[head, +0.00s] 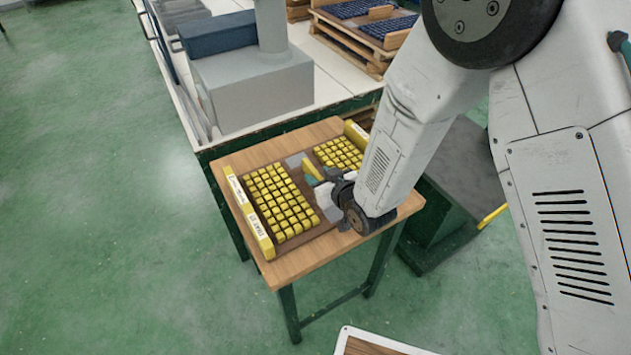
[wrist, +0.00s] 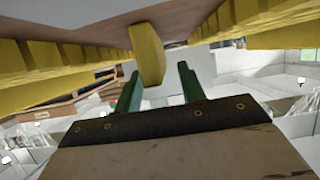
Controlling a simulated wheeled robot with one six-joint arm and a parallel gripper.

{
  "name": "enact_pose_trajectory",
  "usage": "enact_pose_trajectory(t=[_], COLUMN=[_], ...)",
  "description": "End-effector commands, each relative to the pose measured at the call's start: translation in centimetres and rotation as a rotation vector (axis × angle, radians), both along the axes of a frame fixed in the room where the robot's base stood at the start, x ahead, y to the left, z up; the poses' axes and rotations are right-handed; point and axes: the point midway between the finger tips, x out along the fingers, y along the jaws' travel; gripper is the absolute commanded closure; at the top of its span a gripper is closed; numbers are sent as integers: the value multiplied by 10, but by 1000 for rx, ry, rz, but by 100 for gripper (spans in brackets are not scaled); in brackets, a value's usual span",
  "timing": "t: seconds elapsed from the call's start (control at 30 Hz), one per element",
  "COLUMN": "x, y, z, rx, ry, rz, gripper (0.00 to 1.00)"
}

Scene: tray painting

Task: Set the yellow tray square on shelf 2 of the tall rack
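The yellow tray (head: 249,216) lies on a small wooden-topped table in the head view. It has yellow end rails with white labels, and two blocks of small yellow pieces with a bare strip between them. A yellow grip (wrist: 148,55) stands up from the middle of the tray. My gripper (head: 312,175) is low over the bare strip, at the grip. In the wrist view my two green fingers (wrist: 160,88) are apart, with the grip between and beyond them. A gap shows beside the right finger. My arm hides part of the tray's right side. The tall rack is not recognisable in either view.
The wooden table (head: 292,275) has green legs. Behind it is a white bench with a grey machine (head: 255,90). A wooden pallet (head: 345,40) with blue-filled trays stands at the back. A dark green cabinet (head: 455,180) is to the right. Green floor is clear at left.

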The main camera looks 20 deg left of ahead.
Motion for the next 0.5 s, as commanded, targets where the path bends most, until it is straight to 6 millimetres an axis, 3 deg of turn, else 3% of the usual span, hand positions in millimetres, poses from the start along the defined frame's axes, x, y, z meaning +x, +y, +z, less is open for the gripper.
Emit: enact_pose_trajectory(t=[0.33,0.47,0.5], x=[6,6,6], y=[7,7,7], z=[-4,-4,-4], rx=[-2,-1,-1], ry=[1,1,1], rz=[0,0,0], gripper=[60,96,100])
